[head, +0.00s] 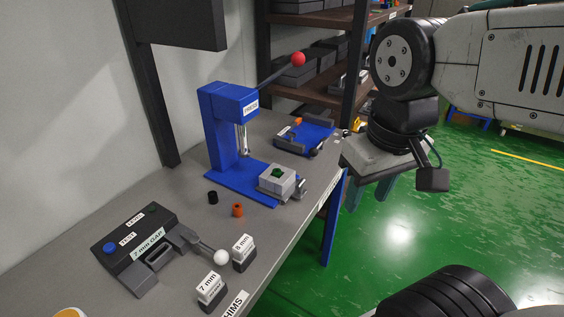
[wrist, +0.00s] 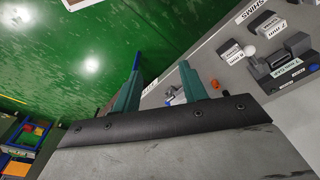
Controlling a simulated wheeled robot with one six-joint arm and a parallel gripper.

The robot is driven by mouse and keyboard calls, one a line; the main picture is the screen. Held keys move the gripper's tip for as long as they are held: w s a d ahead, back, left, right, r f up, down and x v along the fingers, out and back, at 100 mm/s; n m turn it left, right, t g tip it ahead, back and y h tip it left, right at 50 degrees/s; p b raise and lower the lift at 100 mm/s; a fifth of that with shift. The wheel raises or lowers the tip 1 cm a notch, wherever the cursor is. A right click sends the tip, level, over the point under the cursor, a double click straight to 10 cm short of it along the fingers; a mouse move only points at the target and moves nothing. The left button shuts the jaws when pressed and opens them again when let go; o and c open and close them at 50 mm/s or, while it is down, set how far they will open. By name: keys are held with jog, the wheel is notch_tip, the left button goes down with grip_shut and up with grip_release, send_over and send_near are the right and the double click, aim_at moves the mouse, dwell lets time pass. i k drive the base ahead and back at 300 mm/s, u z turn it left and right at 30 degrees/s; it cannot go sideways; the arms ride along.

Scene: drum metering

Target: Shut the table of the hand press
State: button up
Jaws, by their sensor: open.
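The blue hand press (head: 213,135) stands on the grey workbench, its lever with a red ball (head: 298,59) raised to the upper right. Its light grey table (head: 277,181) sits at the front end of the blue base, out from under the metal ram (head: 243,140). A small green part (head: 278,172) lies on top of the table, and a metal handle piece (head: 299,187) shows at its front side. My gripper (head: 368,200), with teal fingers, is open and empty to the right of the press, off the bench edge. In the wrist view my gripper (wrist: 161,68) shows its two fingers apart.
On the bench are a black bushing (head: 212,197), an orange bushing (head: 237,210), a dark gap gauge (head: 135,245) with a white-ball lever, 7 mm (head: 210,291) and 5 mm (head: 243,253) blocks, and a blue tray (head: 305,136). Green floor lies open to the right.

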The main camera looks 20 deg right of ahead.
aim_at(281, 189)
jog(key=u, duration=0.55)
jog(key=k, duration=1.25)
jog(key=z, duration=0.05)
jog(key=i, duration=0.8)
jog(key=z, duration=0.5)
